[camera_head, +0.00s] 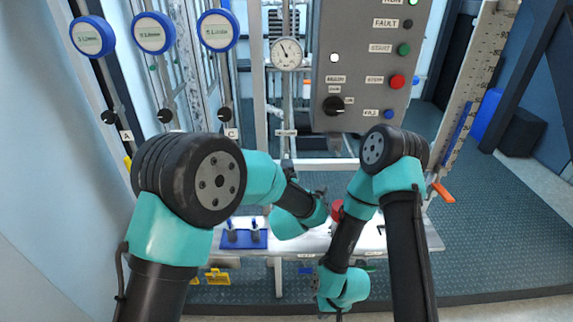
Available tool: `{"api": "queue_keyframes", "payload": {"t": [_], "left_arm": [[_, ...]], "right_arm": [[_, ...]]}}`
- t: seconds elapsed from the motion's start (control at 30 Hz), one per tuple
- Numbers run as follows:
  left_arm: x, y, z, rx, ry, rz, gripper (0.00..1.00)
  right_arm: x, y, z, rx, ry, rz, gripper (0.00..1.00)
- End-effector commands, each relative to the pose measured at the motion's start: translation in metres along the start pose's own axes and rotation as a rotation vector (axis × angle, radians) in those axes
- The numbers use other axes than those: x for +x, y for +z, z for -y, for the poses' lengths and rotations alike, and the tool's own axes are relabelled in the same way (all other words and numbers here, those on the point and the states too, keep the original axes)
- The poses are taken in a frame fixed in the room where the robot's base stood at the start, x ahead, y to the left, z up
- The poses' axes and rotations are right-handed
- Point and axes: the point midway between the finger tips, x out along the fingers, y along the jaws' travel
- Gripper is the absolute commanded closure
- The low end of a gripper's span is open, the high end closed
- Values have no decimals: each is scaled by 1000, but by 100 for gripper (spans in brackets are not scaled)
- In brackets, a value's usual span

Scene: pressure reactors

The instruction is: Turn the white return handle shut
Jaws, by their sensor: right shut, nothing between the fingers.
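I cannot make out the white return handle with certainty; my arms cover much of the bench (420,236). My right gripper (338,316) is at the bottom edge of the view, below the bench front. It is shut and empty, mostly hidden by its own wrist, and no handle is seen touching it. My left arm reaches over the middle of the bench, and its gripper is hidden behind its wrist.
A blue tray (232,245) with small fittings sits on the bench's left. A red part (337,210) shows between my arms. Behind are a gauge (286,53), a control panel (372,60) and an orange lever (443,192). Open floor (490,240) lies right.

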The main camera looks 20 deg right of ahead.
Motion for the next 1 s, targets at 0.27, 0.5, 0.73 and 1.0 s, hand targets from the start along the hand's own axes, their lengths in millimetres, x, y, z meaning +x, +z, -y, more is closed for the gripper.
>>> {"api": "queue_keyframes", "payload": {"t": [0.27, 0.5, 0.73, 1.0], "left_arm": [[47, -1, 1, -1, 1, -2, 6], [69, 0, 0, 0, 0, -1, 6], [72, 0, 0, 0, 0, 0, 6], [72, 0, 0, 0, 0, 0, 22]], "right_arm": [[0, 0, 0, 0, 0, 0, 100], [0, 0, 0, 0, 0, 0, 100], [0, 0, 0, 0, 0, 0, 100], [0, 0, 0, 0, 0, 0, 100]]}}
